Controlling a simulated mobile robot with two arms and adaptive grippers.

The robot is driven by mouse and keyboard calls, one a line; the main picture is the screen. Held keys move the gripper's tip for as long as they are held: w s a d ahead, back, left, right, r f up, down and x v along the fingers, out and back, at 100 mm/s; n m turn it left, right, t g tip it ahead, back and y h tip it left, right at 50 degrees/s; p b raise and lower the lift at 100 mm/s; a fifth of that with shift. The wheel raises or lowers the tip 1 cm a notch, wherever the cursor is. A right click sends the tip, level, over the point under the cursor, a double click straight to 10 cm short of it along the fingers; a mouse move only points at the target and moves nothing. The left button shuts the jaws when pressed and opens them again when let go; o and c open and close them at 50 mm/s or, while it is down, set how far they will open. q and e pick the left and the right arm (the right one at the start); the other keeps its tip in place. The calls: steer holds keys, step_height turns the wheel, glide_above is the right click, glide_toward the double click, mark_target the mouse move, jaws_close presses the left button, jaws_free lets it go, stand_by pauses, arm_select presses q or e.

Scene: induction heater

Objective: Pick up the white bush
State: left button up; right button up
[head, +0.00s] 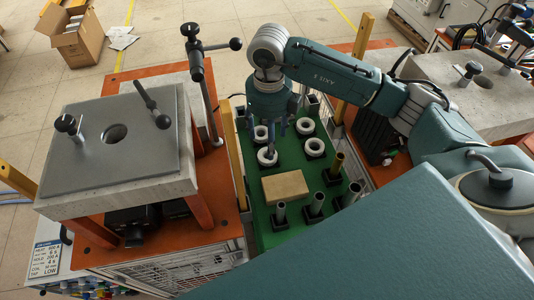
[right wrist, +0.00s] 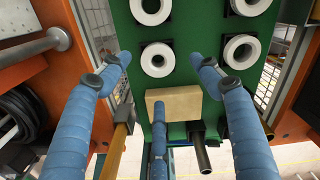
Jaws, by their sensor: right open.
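Several white ring-shaped bushes stand on dark square bases on a green board (head: 290,163). The near-left white bush (head: 268,157) is partly covered by a finger of my right gripper (head: 281,134) in the head view. In the right wrist view, this bush (right wrist: 158,60) lies between the spread blue fingers of the gripper (right wrist: 160,72), which are open and empty. Another bush (right wrist: 240,52) is just right of the right finger. I cannot tell how high the fingertips are above the board. My left gripper is not in view.
A tan block (head: 285,187) lies on the board just in front of the bushes. Upright dark tubes (head: 317,205) stand beside it. A yellow post (head: 232,150) and a grey-topped stand (head: 115,160) are to the left. An orange-based fixture is on the right.

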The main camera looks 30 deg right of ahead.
steer(key=shift+w+f, duration=0.1)
steer(key=shift+f, duration=0.65)
steer(key=f+p, duration=0.1)
steer(key=f, duration=0.1)
steer(key=f+p, duration=0.1)
steer(key=f, duration=0.1)
steer(key=shift+s+a+f, duration=0.15)
steer(key=shift+s+a, duration=0.05)
steer(key=shift+w+f, duration=0.1)
steer(key=shift+f, duration=0.3)
steer(key=shift+c, duration=0.5)
jaws_close()
